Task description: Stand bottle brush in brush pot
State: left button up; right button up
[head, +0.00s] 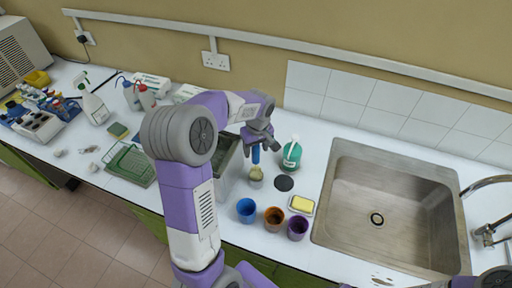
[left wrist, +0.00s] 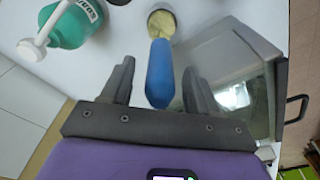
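The bottle brush has a blue handle (head: 256,154) and pale yellow bristles (left wrist: 162,22). It stands roughly upright with its bristle end down in a small pale pot (head: 255,183), which seems to be the brush pot; its rim shows around the bristles in the left wrist view. My left gripper (head: 258,138) is over the brush. In the left wrist view its fingers (left wrist: 159,85) are apart, one on each side of the blue handle, with a visible gap at both sides. My right gripper is not in view.
A green-and-white bottle (head: 291,156) stands close right of the brush. A dark round disc (head: 284,183), a yellow sponge on a dish (head: 301,204) and blue, brown and purple cups (head: 246,210) are in front. A steel sink (head: 350,200) is at right, a grey metal container (left wrist: 225,70) beside the brush.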

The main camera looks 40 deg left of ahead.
pick_arm(q)
jog(key=r, duration=0.7)
jog(key=shift+s+d+r, duration=0.15)
jog(key=shift+d+r, duration=0.15)
jog(key=shift+d, duration=0.05)
dwell(0.7)
